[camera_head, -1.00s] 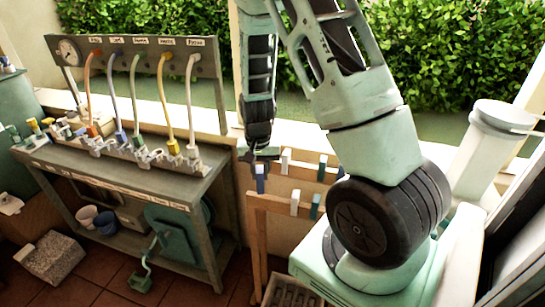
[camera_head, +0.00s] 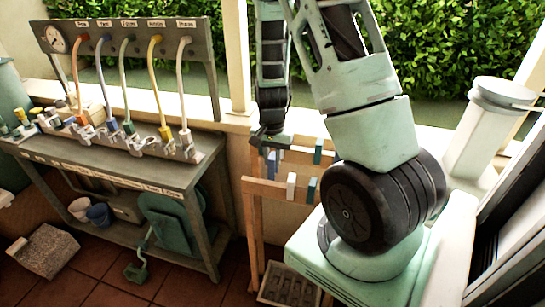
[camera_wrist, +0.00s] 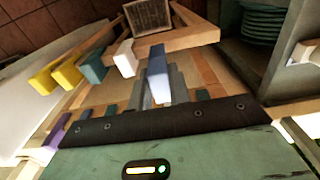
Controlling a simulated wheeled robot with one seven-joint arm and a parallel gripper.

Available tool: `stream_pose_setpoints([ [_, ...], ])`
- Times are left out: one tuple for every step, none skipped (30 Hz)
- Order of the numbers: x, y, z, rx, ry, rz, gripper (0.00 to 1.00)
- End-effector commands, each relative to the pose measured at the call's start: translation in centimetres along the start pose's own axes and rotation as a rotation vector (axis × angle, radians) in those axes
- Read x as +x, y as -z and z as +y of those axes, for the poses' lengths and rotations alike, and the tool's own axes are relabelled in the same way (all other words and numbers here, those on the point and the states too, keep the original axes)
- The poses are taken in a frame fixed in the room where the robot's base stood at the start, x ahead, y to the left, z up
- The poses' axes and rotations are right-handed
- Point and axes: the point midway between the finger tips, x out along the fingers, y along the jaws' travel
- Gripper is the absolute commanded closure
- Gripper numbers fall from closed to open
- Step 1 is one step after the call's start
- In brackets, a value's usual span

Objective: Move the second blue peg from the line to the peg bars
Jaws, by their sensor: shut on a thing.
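My gripper (camera_head: 270,146) is at the left end of the wooden peg bars and is shut on a blue peg (camera_head: 271,161). In the wrist view the blue peg (camera_wrist: 157,80) sticks out beyond my grey jaws (camera_wrist: 163,92). The peg bars are a front bar (camera_head: 262,188) and a back bar (camera_head: 300,156). A white peg (camera_head: 291,184) and a teal peg (camera_head: 311,189) sit on the front bar. Another teal peg (camera_head: 318,151) sits on the back bar. Whether the blue peg touches a bar I cannot tell.
In the wrist view, a white peg (camera_wrist: 125,58), a teal peg (camera_wrist: 92,68) and yellow pegs (camera_wrist: 68,76) stand in a row left of the blue peg. A workbench (camera_head: 185,178) with hoses stands left. A grey tray (camera_head: 290,286) lies below the bars.

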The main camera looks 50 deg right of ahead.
Motion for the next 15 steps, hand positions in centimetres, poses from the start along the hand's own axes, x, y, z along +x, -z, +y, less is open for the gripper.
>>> stream_pose_setpoints([
  [0.9,0.0,0.0,0.0,0.0,0.0,1.0],
  [1.1,0.0,0.0,0.0,0.0,0.0,1.0],
  [1.5,-0.1,0.0,0.0,0.0,0.0,1.0],
  [1.7,-0.1,0.0,0.0,0.0,0.0,1.0],
  [2.0,-0.1,0.0,0.0,0.0,0.0,1.0],
  [2.3,-0.1,0.0,-0.001,0.0,0.0,1.0],
  [2.6,-0.1,0.0,-0.001,0.0,0.0,1.0],
  [2.8,-0.1,0.0,-0.001,0.0,0.0,1.0],
  [3.2,-0.1,0.0,-0.001,0.0,0.0,1.0],
  [3.4,-0.1,0.0,-0.001,0.0,0.0,1.0],
  [3.7,-0.1,0.0,-0.001,0.0,0.0,1.0],
  [4.0,-0.2,0.0,0.0,0.0,0.0,1.0],
  [4.3,-0.2,0.0,0.0,0.0,0.0,1.0],
  [4.5,-0.2,0.0,0.0,0.0,0.0,1.0],
  [4.9,-0.2,0.0,0.0,0.0,0.0,1.0],
])
